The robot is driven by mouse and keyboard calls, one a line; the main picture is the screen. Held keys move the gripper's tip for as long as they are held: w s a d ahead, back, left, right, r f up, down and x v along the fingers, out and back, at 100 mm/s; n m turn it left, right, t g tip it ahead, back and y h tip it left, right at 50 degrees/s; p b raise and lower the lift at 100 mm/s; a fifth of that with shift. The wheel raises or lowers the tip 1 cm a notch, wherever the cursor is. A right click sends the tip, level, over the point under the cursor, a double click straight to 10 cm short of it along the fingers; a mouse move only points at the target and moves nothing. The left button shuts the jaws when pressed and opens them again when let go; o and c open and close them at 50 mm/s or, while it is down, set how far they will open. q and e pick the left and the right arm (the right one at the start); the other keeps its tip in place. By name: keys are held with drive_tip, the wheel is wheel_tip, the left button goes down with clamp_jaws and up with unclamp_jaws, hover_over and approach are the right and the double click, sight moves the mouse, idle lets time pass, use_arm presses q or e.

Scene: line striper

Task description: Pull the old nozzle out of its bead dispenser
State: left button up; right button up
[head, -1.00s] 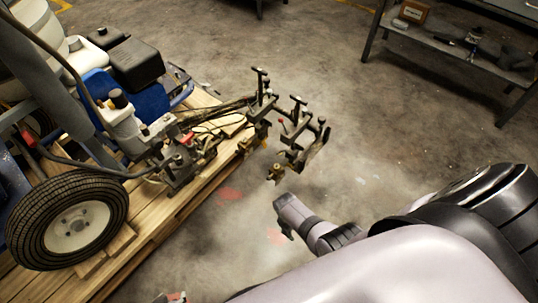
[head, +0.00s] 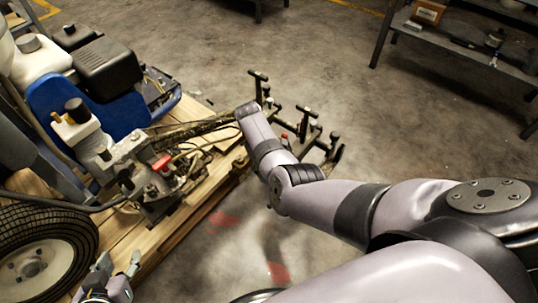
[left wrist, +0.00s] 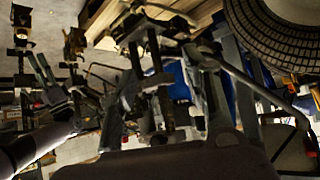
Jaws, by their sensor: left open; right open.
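The striper's rack of dark T-topped dispenser posts (head: 307,125) stands off the side of the machine in the head view. My right forearm covers its near part. Brass-coloured nozzle-like pieces (left wrist: 75,45) hang in the upper left of the left wrist view; I cannot tell which is the old nozzle. My right gripper (left wrist: 42,68) shows there close below them, open and apparently empty; in the head view my own wrist hides it. My left gripper (head: 119,261) is open and empty at the bottom left of the head view, beside the pallet and apart from the dispensers.
The blue and black line striper (head: 95,85) stands on a wooden pallet (head: 165,235), with its tyre (head: 70,240) at the lower left. Hoses and cables run towards the rack. A metal shelf (head: 470,50) stands at the upper right. The floor between is clear.

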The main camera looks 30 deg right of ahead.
use_arm(q)
drive_tip(key=w+d+r+t+h+b, duration=0.25)
drive_tip(key=w+r+t, duration=0.4)
drive_tip(key=r, duration=0.35)
use_arm(e)
drive_tip(key=b+x, duration=0.1)
drive_tip(key=x, duration=0.4)
drive_tip(key=shift+w+d+b, duration=0.15)
drive_tip(key=shift+b, duration=0.2)
drive_tip(key=shift+b+x, duration=0.35)
drive_tip(key=shift+x, duration=0.65)
use_arm(q)
wheel_tip(320, 180, up, 12)
drive_tip(key=s+d+t+h, duration=0.1)
drive_tip(key=s+t+h, duration=0.1)
drive_tip(key=t, duration=0.5)
drive_tip(key=shift+s+d+f+m, duration=0.15)
drive_tip(key=shift+s+d+m, duration=0.15)
drive_tip(key=shift+s, duration=0.1)
use_arm(e)
drive_tip(key=shift+x, duration=1.2)
use_arm(q)
drive_tip(key=shift+w+f+t, duration=0.1)
drive_tip(key=shift+t, duration=0.15)
drive_tip(key=shift+w+f+g, duration=0.45)
drive_tip(key=shift+f+g, duration=0.15)
drive_tip(key=shift+f, duration=0.15)
